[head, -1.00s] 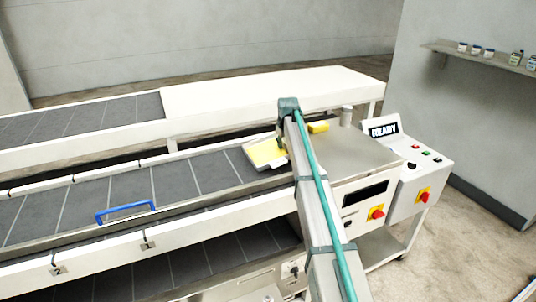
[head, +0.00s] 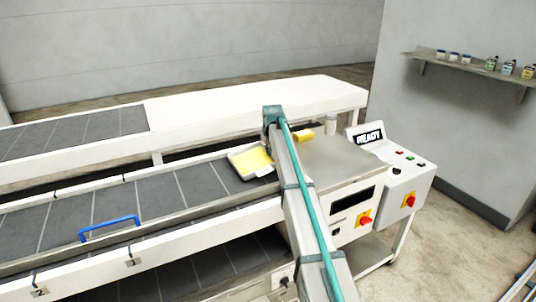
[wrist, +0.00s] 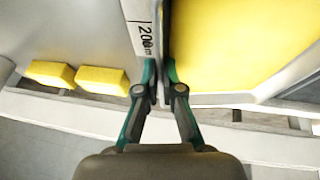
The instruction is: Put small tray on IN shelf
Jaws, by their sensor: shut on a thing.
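The small tray is a light, shallow tray holding a flat yellow sheet (head: 257,158). In the head view the tray's rim (head: 236,162) shows just left of my arm, over the far side of the grey belt near the machine top. In the wrist view the tray (wrist: 210,99) fills the upper right. My gripper (wrist: 159,92) is shut on its left edge, beside a "200" marking. In the head view my arm hides the fingers and the tray's right end. I cannot tell whether the tray touches the surface below. No shelf marked IN can be made out.
Yellow blocks (wrist: 103,80) lie left of my gripper in the wrist view; one (head: 304,134) shows on the machine top (head: 335,158). A white canister (head: 331,124) and the READY panel (head: 368,137) stand right. A blue handle (head: 109,229) is front left. A long white table (head: 250,105) is behind.

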